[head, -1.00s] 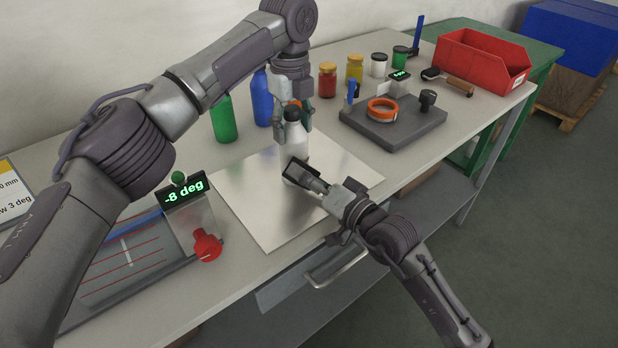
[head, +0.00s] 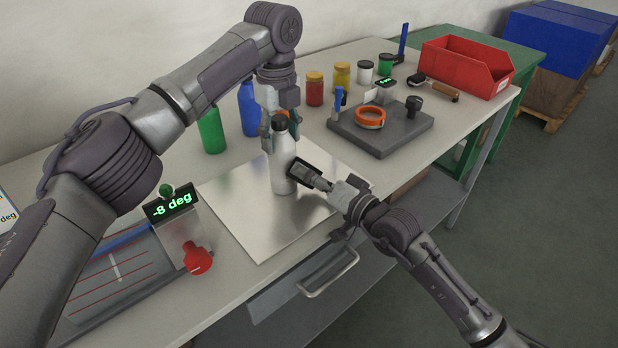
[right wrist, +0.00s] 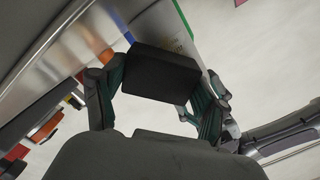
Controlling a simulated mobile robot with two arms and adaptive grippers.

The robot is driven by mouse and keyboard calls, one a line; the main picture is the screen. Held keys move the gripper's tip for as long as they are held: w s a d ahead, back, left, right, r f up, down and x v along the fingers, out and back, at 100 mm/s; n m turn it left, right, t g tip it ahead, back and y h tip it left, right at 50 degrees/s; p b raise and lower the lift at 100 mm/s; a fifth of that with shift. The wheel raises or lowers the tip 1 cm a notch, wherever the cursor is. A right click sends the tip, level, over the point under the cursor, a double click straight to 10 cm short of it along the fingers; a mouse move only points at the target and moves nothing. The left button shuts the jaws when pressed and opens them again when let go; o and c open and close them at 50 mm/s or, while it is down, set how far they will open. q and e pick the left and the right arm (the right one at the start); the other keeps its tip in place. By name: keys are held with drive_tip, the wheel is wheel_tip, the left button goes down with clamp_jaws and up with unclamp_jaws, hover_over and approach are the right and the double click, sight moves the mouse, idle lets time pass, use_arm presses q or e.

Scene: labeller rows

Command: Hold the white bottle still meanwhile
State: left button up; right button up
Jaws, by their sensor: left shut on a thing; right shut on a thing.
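The white bottle (head: 283,170) stands upright on the bright metal plate (head: 258,235) in the head view. My right gripper (head: 318,181) is shut on a dark block (head: 303,169), which is at the bottle's right side. Whether the block touches the bottle is hard to tell. The right wrist view shows the black block (right wrist: 162,76) between the fingers of my right gripper.
A green bottle (head: 212,132) and a blue bottle (head: 249,108) stand behind the plate. A grey fixture (head: 398,138) with an orange ring (head: 370,118) is to the right. A display reading -8 deg (head: 171,204) stands at left. The plate's front is clear.

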use_arm(q)
drive_tip(key=shift+d+f, duration=0.1)
use_arm(e)
drive_tip(key=shift+s+a, duration=0.55)
drive_tip(key=shift+a, duration=0.3)
drive_tip(key=shift+s+a, duration=0.55)
drive_tip(key=shift+a, duration=0.25)
use_arm(q)
drive_tip(key=shift+s+d, duration=0.1)
use_arm(e)
drive_tip(key=shift+s+a+r, duration=0.1)
drive_tip(key=shift+s+r, duration=0.05)
drive_tip(key=shift+w+d, duration=0.6)
drive_tip(key=shift+d, duration=0.3)
drive_tip(key=shift+w+d, duration=0.6)
drive_tip(key=shift+d, duration=0.3)
drive_tip(key=shift+s+a, duration=0.6)
drive_tip(key=shift+a, duration=0.3)
drive_tip(key=shift+s+a, duration=0.6)
drive_tip(key=shift+a, duration=0.3)
use_arm(q)
drive_tip(key=shift+f, duration=0.1)
use_arm(e)
drive_tip(key=shift+s, duration=0.1)
drive_tip(key=shift+s+d, duration=0.15)
drive_tip(key=shift+s, duration=0.1)
use_arm(q)
drive_tip(key=shift+a, duration=0.2)
use_arm(e)
drive_tip(key=shift+v, duration=3.15)
